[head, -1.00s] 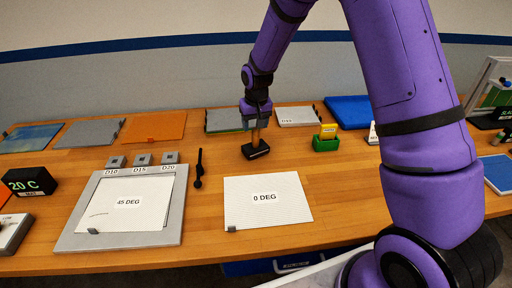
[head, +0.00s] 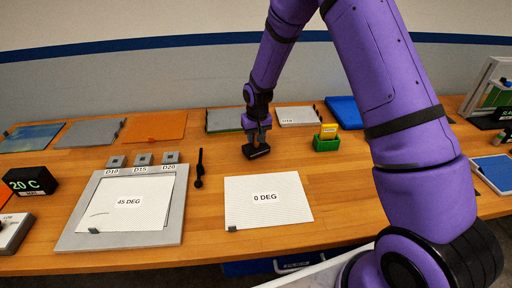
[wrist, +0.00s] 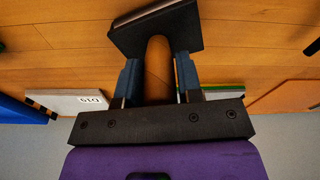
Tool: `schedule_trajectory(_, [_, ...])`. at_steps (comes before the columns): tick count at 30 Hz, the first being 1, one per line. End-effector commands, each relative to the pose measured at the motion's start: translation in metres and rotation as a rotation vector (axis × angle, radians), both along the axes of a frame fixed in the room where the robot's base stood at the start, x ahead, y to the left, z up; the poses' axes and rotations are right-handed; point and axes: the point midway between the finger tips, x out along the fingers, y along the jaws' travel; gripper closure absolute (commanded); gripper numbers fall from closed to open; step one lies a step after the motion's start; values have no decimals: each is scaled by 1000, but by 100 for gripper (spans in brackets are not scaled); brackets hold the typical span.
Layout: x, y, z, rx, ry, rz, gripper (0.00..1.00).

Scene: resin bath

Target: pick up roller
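The roller stands on the table behind the 0 DEG sheet. It has a black block-shaped head (head: 256,152) and a tan, rounded handle that points up. In the wrist view the handle (wrist: 158,68) rises between my two fingers, and the dark head (wrist: 155,28) lies beyond the fingertips. My gripper (head: 258,138) is directly above the head, with its fingers on either side of the handle. In the wrist view my gripper (wrist: 159,65) looks open, with narrow gaps beside the handle. The lower handle is partly hidden by my gripper.
A green box with a yellow block (head: 327,140) stands close on the right. A black slim tool (head: 199,168) lies to the left. The 0 DEG sheet (head: 268,212) lies in front, and flat panels (head: 155,127) line the back.

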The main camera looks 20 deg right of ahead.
Motion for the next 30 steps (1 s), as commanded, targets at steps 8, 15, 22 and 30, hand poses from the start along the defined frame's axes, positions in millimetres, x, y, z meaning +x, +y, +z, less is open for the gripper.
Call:
schedule_trajectory(8, [0, 0, 0, 0, 0, 0, 100])
schedule_trajectory(15, [0, 0, 4, 0, -1, 0, 100])
schedule_trajectory(22, [1, 0, 28, 0, -3, 0, 100])
schedule_trajectory(30, [-46, 10, 41, 0, 1, 2, 100])
